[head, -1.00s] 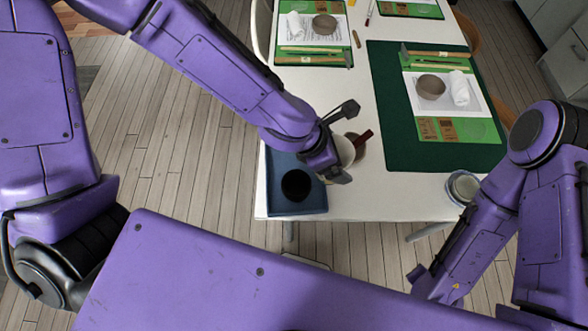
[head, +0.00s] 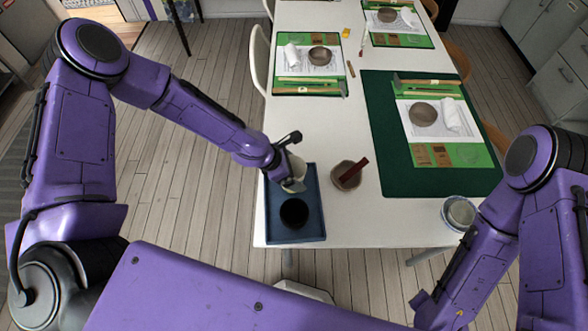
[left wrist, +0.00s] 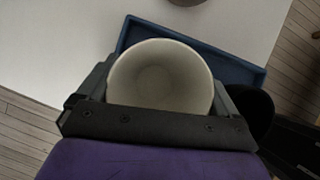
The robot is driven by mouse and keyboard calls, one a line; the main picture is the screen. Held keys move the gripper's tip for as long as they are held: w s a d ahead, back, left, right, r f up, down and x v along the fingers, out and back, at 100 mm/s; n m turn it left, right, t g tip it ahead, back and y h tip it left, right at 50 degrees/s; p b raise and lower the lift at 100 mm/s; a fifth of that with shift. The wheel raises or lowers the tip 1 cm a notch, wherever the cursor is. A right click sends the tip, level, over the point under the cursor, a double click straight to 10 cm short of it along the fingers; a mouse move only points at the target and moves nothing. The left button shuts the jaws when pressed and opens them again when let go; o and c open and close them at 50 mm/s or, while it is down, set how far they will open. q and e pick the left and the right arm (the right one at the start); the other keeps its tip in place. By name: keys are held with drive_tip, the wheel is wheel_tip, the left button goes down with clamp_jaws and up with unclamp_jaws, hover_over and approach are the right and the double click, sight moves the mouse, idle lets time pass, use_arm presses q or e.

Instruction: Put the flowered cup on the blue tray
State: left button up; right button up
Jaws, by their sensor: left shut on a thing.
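My left gripper (head: 291,164) is shut on a pale cup (head: 298,171), with a finger on each side of it. In the left wrist view the cup (left wrist: 160,82) shows its plain off-white inside and round rim; no flowers can be made out. The blue tray (head: 313,222) lies at the table's near left corner. The cup is over the far part of the tray; whether it touches the tray is hidden. In the left wrist view the tray (left wrist: 240,72) shows behind and beside the cup. My right gripper is out of view.
A dark round vessel (head: 294,213) stands in the near part of the tray. A brown bowl (head: 345,178) with a dark red bar stands just right of the tray. A pale bluish cup (head: 460,212) stands at the near right edge. A green mat (head: 390,172) lies beyond.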

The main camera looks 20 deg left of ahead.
use_arm(q)
drive_tip(key=shift+f, duration=0.1)
drive_tip(key=o, duration=0.8)
drive_tip(key=shift+o, duration=0.2)
drive_tip(key=shift+a+r, duration=0.1)
drive_tip(key=shift+r, duration=0.25)
drive_tip(key=v, duration=1.2)
drive_tip(key=s+a+f+m+y, duration=0.4)
drive_tip(key=s+a+f+m, duration=0.2)
drive_tip(key=s+f+m, duration=0.2)
drive_tip(key=s+a+f+m+y, duration=0.5)
drive_tip(key=s+f+m, duration=0.3)
drive_tip(key=s, duration=0.5)
drive_tip(key=shift+a+f+m, duration=0.2)
drive_tip(key=shift+a+m, duration=0.3)
drive_tip(key=shift+m, duration=0.3)
